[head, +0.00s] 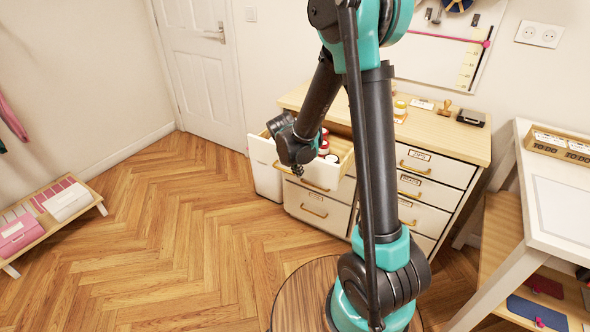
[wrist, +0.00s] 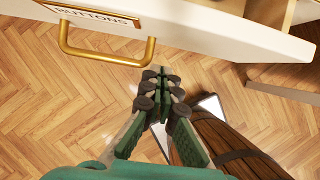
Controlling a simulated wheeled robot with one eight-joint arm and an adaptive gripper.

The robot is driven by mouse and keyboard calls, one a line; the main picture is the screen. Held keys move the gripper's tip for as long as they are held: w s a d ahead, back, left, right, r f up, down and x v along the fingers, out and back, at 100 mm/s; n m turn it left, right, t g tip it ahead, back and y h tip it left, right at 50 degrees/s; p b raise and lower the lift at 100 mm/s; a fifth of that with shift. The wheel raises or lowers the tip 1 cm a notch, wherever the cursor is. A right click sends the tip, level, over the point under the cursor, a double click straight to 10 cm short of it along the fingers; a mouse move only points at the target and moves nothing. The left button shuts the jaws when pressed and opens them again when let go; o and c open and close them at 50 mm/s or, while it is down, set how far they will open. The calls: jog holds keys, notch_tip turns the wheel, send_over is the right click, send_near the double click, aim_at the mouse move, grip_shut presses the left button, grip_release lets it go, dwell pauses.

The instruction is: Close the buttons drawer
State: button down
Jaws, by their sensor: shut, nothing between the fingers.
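The buttons drawer (wrist: 190,22) is white with a brass handle (wrist: 105,55) and a label reading BUTTONS. In the head view the open drawer (head: 262,150) is the top left one of the cabinet, pulled out, with red and white round items inside. My gripper (wrist: 160,72) is shut and empty. In the wrist view its fingertips are just in front of the drawer face, right of the handle; I cannot tell whether they touch. In the head view my gripper (head: 297,172) shows at the drawer front, and my arm hides part of the cabinet.
The cabinet (head: 480,145) has a wooden top with stamps and small items. Its other visible drawers, such as the lower left one (head: 318,207), are shut. A white desk (head: 525,230) stands at the right. A low bench (head: 30,240) is at the far left. The floor (head: 170,240) between is clear.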

jog(key=shift+w+d, duration=0.45)
jog(key=shift+w, duration=0.15)
jog(key=shift+w+d, duration=0.4)
jog(key=shift+w, duration=0.2)
send_over(332, 147)
jog(key=shift+s, duration=0.15)
jog(key=shift+w+d+r, duration=0.1)
jog(key=shift+w+d, duration=0.1)
jog(key=shift+w, duration=0.2)
